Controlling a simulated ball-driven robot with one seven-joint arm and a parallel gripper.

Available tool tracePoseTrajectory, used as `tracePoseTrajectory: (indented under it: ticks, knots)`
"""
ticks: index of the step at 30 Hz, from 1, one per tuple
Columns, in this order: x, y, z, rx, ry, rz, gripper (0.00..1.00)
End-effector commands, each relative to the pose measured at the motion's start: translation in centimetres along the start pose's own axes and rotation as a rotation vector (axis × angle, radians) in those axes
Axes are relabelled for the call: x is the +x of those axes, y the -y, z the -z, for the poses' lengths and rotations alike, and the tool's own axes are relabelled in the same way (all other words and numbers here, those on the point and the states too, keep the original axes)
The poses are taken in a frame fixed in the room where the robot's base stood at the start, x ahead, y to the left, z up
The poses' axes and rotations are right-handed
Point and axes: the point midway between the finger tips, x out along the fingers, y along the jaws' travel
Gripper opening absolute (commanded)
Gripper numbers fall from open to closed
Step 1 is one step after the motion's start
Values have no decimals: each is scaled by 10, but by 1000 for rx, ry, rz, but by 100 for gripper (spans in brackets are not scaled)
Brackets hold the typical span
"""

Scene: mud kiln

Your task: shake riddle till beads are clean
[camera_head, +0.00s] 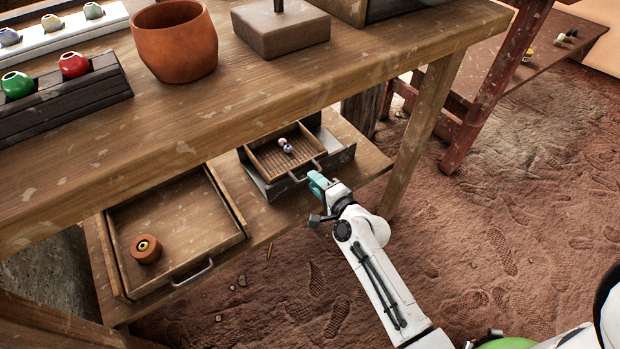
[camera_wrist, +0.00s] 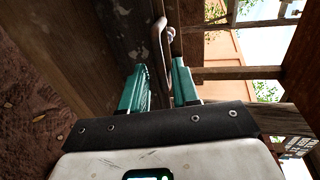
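The riddle (camera_head: 262,160) is a small wooden tray with a slatted or meshed bottom, sitting in a grey frame on the lower shelf. A few small beads (camera_head: 286,146), pale and dark, lie together inside it; whether they are dirty is too small to tell. A bent handle (camera_head: 306,172) is on its front side. My gripper (camera_head: 318,183) is at this handle, with teal fingers. In the wrist view the fingers (camera_wrist: 160,85) stand apart with the handle (camera_wrist: 158,40) running between them. I see a gap beside the handle; any contact is unclear.
A shallow wooden drawer (camera_head: 180,212) with a brown ring-like piece (camera_head: 146,249) is left on the lower shelf. The tabletop (camera_head: 200,110) overhangs above, holding a clay pot (camera_head: 174,42) and a dark rack (camera_head: 70,98) of colored beads. A table leg (camera_head: 425,130) stands right. Open dirt floor lies right.

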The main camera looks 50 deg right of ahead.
Motion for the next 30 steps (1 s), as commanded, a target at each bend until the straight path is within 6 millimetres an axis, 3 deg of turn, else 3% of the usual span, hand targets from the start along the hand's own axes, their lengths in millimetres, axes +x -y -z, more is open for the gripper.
tracePoseTrajectory:
  ticks: [7,18,28,30]
  knots:
    - [29,0,0,-1,-1,1,30]
    - [34,0,0,-1,0,0,30]
    - [33,0,0,-1,0,0,0]
    - [33,0,0,-1,0,-1,0]
